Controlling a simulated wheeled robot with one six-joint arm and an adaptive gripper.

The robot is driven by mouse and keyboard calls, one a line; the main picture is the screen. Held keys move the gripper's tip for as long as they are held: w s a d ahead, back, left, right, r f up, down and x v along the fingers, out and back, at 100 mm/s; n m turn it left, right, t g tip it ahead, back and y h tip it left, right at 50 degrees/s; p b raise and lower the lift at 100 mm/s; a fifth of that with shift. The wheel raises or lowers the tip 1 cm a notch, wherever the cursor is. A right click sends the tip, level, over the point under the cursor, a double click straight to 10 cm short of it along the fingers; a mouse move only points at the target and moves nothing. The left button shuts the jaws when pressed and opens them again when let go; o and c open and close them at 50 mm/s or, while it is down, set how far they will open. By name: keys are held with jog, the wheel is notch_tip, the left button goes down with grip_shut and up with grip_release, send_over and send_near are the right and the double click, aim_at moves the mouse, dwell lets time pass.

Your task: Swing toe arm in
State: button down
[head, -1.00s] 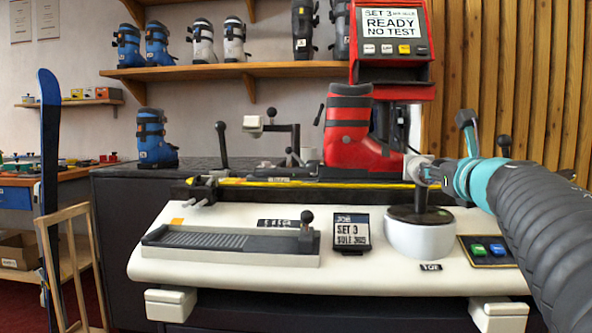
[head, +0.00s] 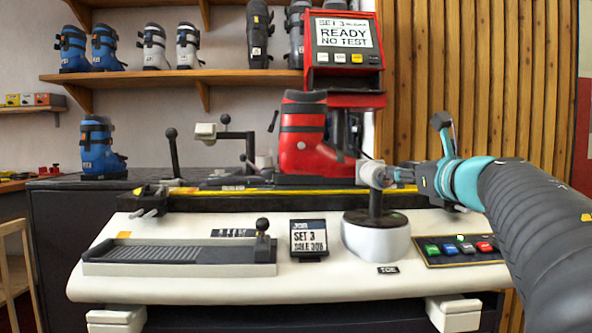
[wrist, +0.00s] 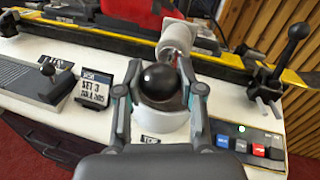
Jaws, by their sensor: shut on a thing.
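The toe arm stands on a round white base (head: 376,238) with a TOE label in front of it. It has a dark upright post (head: 376,205) and a pale cylinder (head: 370,174) at the top, in front of and right of the red boot's toe. In the wrist view the pale cylinder (wrist: 176,40) points away behind a glossy black ball knob (wrist: 159,80). My gripper (wrist: 160,90) has its fingers on both sides of that knob, shut on it. In the head view my gripper (head: 398,176) reaches in from the right; the knob cannot be made out there.
A red boot (head: 302,140) stands on the yellow-edged rail (head: 290,190) behind the arm. A button panel (head: 460,248) lies to the right and a job card (head: 308,238) to the left. A black ball-topped lever (wrist: 288,52) stands right of my gripper.

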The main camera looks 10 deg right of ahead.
jog(key=c, duration=0.7)
grip_release()
jog(key=shift+d, duration=0.2)
jog(key=shift+s, duration=0.15)
jog(key=s, duration=0.7)
jog(key=shift+s+d, duration=0.15)
jog(key=shift+d, duration=0.05)
